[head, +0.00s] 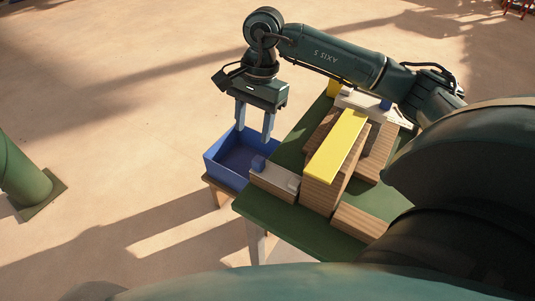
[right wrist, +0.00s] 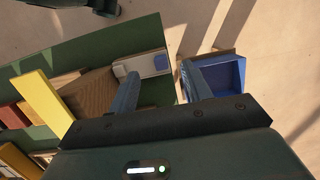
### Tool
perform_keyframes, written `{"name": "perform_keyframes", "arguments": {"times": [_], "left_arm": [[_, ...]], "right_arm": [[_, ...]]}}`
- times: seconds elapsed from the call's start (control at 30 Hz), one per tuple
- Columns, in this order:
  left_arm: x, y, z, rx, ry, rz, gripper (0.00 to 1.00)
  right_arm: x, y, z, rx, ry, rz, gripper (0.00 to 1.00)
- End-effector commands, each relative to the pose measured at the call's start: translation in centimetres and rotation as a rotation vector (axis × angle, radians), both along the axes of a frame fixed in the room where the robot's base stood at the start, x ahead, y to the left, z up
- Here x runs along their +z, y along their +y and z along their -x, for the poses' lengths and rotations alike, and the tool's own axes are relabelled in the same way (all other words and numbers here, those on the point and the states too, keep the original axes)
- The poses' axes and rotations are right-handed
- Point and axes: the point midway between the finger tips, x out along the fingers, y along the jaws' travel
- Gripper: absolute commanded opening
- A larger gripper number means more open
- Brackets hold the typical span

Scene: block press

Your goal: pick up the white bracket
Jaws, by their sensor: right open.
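My right gripper (head: 254,133) is open and empty, fingers pointing down. In the head view it appears over the blue box, beside the green table. It also shows in the right wrist view (right wrist: 158,78), with its fingers apart. A white flat piece (head: 358,98) lies at the table's back, partly hidden by my arm; it may be the white bracket. Another pale flat piece (head: 274,176) lies on a wooden block at the near left, with a blue cube (head: 258,163) on it. I cannot tell surely which is the bracket. My left gripper is not in view.
A yellow bar (head: 338,143) lies on stacked wooden blocks (head: 322,193) mid-table. The open blue box (head: 225,164) sits on a stand left of the green table (head: 290,229). A green post (head: 22,172) stands far left. The floor between is clear.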

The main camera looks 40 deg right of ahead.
Motion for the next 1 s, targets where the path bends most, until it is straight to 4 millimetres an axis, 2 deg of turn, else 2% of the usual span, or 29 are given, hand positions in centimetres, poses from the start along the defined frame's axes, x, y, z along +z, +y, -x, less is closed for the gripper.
{"name": "perform_keyframes", "arguments": {"times": [0.03, 0.17, 0.33, 0.5, 0.77, 1.0], "left_arm": [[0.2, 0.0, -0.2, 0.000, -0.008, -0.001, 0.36], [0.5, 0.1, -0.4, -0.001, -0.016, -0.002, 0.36], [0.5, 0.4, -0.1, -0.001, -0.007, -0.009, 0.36], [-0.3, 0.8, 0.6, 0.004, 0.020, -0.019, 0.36], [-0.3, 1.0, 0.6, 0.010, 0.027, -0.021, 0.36], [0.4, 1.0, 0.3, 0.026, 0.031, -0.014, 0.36]], "right_arm": [[0.4, -1.0, -0.2, 0.007, -0.011, 0.040, 0.49], [0.4, -2.2, -0.3, 0.013, -0.016, 0.087, 0.49], [-2.4, -1.9, -0.1, 0.015, -0.013, 0.089, 0.49], [-5.4, -1.5, 0.0, 0.013, -0.012, 0.087, 0.49], [-7.5, -1.3, 0.1, 0.013, -0.017, 0.086, 0.49], [-11.0, -1.3, 0.4, 0.013, -0.013, 0.085, 0.49]]}}
